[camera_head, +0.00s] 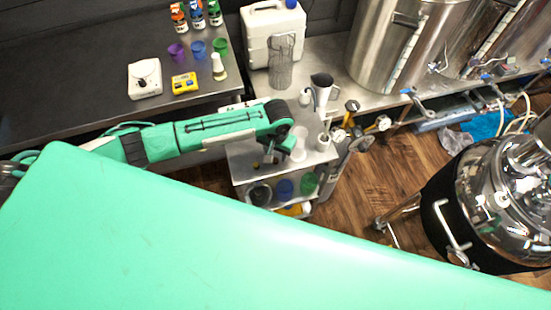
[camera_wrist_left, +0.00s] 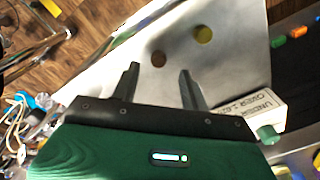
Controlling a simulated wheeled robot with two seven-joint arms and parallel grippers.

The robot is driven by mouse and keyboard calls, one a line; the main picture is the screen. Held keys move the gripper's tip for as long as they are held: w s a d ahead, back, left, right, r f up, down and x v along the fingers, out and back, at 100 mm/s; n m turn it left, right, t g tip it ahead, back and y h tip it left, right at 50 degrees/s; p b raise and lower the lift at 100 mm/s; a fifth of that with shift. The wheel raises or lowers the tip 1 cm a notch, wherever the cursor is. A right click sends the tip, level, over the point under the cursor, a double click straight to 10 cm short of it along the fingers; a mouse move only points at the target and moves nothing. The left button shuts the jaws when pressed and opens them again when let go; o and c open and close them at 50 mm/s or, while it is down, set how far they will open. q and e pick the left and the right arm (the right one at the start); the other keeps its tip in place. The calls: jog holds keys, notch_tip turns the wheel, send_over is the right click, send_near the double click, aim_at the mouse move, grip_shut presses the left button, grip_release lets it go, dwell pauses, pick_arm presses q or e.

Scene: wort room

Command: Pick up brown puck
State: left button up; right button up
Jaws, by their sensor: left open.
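The brown puck (camera_wrist_left: 158,58) lies flat on a pale metal shelf top (camera_wrist_left: 120,78) in the left wrist view. A yellow puck (camera_wrist_left: 203,34) lies up and to the right of it there. My left gripper (camera_wrist_left: 160,70) is open and empty, its two fingers pointing toward the brown puck, which shows between and just past the tips. The gap in height cannot be told. In the head view my left gripper (camera_head: 269,158) hangs over the small steel cart (camera_head: 243,174), and the brown puck cannot be made out clearly. My right gripper is not in view.
A white box with lettering (camera_wrist_left: 255,108) stands close right of the fingers in the wrist view. In the head view, a dark counter (camera_head: 60,75) lies left, steel tanks (camera_head: 385,45) stand behind, and a kettle (camera_head: 500,200) stands right. Wooden floor (camera_head: 370,185) shows between.

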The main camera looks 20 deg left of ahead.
aim_at(276, 160)
pick_arm(q)
jog(key=shift+f+p, duration=0.35)
jog(key=shift+f, duration=1.4)
grip_shut()
